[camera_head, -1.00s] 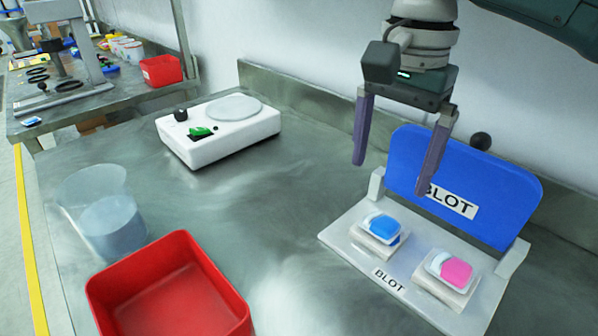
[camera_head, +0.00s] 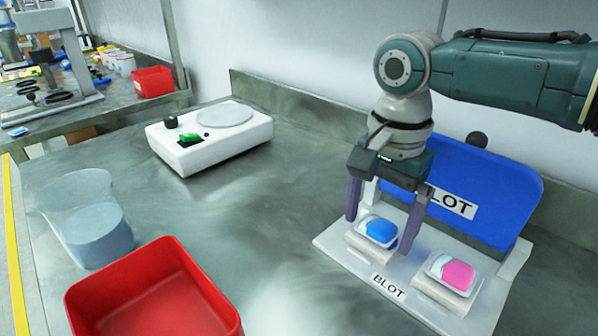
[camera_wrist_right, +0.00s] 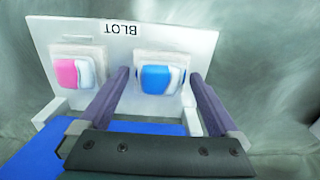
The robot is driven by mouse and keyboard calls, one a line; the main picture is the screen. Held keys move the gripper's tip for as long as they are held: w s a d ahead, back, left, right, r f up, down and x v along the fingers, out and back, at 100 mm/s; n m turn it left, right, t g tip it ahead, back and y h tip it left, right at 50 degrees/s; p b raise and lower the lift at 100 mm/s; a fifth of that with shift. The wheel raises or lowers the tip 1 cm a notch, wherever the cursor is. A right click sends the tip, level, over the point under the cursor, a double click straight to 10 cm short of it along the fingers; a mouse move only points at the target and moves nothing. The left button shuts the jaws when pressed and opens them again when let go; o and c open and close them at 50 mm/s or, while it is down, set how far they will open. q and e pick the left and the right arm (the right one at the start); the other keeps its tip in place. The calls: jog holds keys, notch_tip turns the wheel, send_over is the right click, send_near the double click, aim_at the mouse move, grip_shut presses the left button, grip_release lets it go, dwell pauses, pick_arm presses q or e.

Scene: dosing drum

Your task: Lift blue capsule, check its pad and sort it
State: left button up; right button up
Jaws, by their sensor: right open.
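A blue and white capsule (camera_head: 379,230) lies on a white pad (camera_head: 368,247) on the left side of the white tray marked BLOT (camera_head: 335,244). It also shows in the right wrist view (camera_wrist_right: 156,79). My right gripper (camera_head: 380,232) is open, its purple fingers pointing down on either side of the blue capsule. In the right wrist view the fingers (camera_wrist_right: 160,78) straddle it, and no contact is clear. A pink and white capsule (camera_head: 456,272) lies on the other pad, also seen in the right wrist view (camera_wrist_right: 75,73). My left gripper is not in view.
The raised blue lid (camera_head: 500,190) stands behind the tray, close to my right gripper. A red open bin (camera_head: 150,300), a clear beaker (camera_head: 90,225) and a white device with a round plate (camera_head: 212,137) stand to the left. The steel table's middle is clear.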

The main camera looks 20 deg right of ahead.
jog(key=c, duration=1.4)
jog(key=shift+r, duration=0.1)
